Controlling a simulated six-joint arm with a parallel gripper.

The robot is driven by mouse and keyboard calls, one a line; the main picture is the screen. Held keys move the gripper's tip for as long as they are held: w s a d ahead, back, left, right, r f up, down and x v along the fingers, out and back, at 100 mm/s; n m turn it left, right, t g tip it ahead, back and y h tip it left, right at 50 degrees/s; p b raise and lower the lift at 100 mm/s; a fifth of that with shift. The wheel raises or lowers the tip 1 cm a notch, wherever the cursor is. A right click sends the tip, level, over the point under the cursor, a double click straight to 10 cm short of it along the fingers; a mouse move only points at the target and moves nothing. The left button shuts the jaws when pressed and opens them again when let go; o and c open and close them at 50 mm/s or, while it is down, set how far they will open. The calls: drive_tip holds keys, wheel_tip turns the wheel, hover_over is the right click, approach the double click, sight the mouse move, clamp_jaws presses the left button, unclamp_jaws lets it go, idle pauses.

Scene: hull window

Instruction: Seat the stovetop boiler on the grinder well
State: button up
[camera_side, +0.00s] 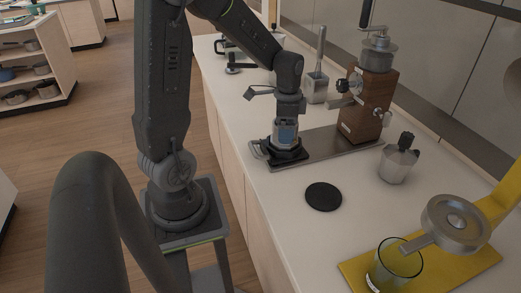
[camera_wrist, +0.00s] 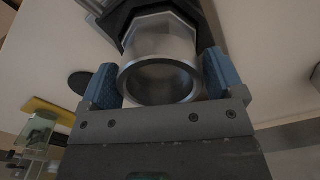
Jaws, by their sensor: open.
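The stovetop boiler (camera_wrist: 158,45) is a faceted silver metal cup with a round open rim, seen from above in the wrist view. It stands upright in or on a dark angular holder (camera_side: 289,155), which appears to be the grinder well. Its lower edge is hidden, so I cannot tell how fully it is seated. My gripper (camera_side: 286,132) is lowered over it. The blue fingers are open on either side of the boiler, with narrow gaps showing in the wrist view (camera_wrist: 162,82). In the side view the fingers cover most of the boiler.
A wooden grinder (camera_side: 369,105) stands on a metal tray (camera_side: 325,146). A silver pot top (camera_side: 398,163) and a black disc (camera_side: 323,196) are on the counter. A yellow stand with a glass (camera_side: 396,264) is at front right. A metal canister (camera_side: 316,88) stands behind.

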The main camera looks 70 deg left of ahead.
drive_tip(key=shift+r, duration=0.95)
drive_tip(key=shift+r, duration=0.1)
drive_tip(key=shift+o, duration=0.2)
drive_tip(key=shift+o, duration=0.9)
drive_tip(key=shift+c, duration=1.1)
wheel_tip(320, 180, up, 9)
